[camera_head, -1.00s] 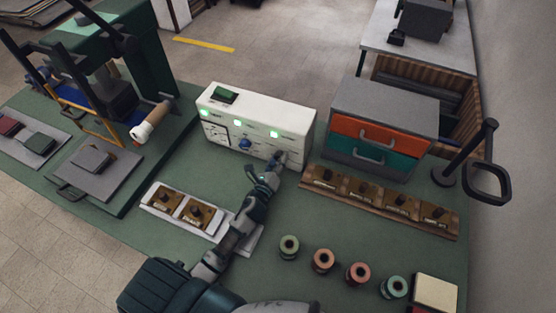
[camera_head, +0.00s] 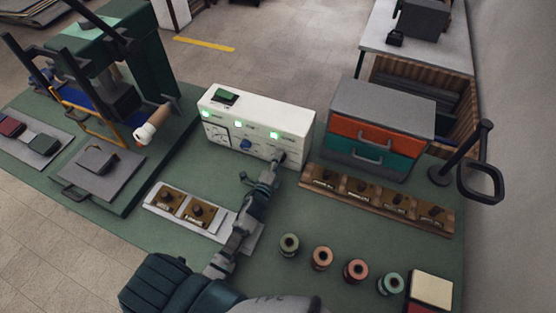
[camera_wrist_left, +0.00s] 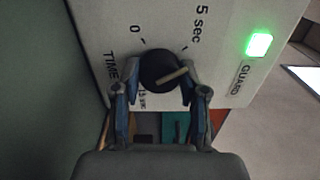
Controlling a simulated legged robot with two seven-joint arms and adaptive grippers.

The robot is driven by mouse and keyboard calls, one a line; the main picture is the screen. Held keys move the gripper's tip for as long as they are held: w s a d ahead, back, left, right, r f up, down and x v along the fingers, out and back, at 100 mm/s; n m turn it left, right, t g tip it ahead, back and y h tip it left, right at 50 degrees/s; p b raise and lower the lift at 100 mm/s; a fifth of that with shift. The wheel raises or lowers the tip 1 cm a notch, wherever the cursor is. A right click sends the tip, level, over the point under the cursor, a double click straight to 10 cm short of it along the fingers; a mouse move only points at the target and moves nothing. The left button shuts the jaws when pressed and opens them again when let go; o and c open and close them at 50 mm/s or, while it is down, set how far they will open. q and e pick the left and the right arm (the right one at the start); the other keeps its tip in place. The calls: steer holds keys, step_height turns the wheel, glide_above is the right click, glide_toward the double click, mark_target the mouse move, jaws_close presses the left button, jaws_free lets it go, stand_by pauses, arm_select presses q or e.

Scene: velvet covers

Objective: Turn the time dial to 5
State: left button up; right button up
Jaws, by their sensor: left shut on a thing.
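The time dial (camera_wrist_left: 160,70) is a round black knob with a pale pointer line, on a white panel (camera_wrist_left: 105,25) marked TIME, 0 and 5 sec. In the left wrist view the pointer points right and slightly up, a little below the tick beside 5 sec. My left gripper (camera_wrist_left: 162,82) is shut on the dial, one finger at each side of it. In the head view my left gripper (camera_head: 277,162) is at the lower right of the front of the white control box (camera_head: 285,107) and hides the dial. My right gripper is not in view.
A green GUARD light (camera_wrist_left: 259,45) glows beside the dial. A drawer unit (camera_head: 385,105) stands close right of the box. A press (camera_head: 140,60) stands at left.

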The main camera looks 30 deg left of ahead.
arm_select(q)
steer(key=shift+f+n, duration=0.1)
steer(key=shift+n, duration=0.7)
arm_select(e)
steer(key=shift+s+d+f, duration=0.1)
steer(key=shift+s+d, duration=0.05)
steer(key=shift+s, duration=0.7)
arm_select(q)
steer(key=shift+f, duration=0.1)
steer(key=o, duration=1.1)
steer(key=shift+o, duration=0.2)
steer(key=shift+a, duration=0.1)
steer(key=shift+s, duration=0.2)
steer(key=s, duration=1.1)
steer(key=shift+s+d, duration=0.25)
steer(key=shift+d, duration=0.1)
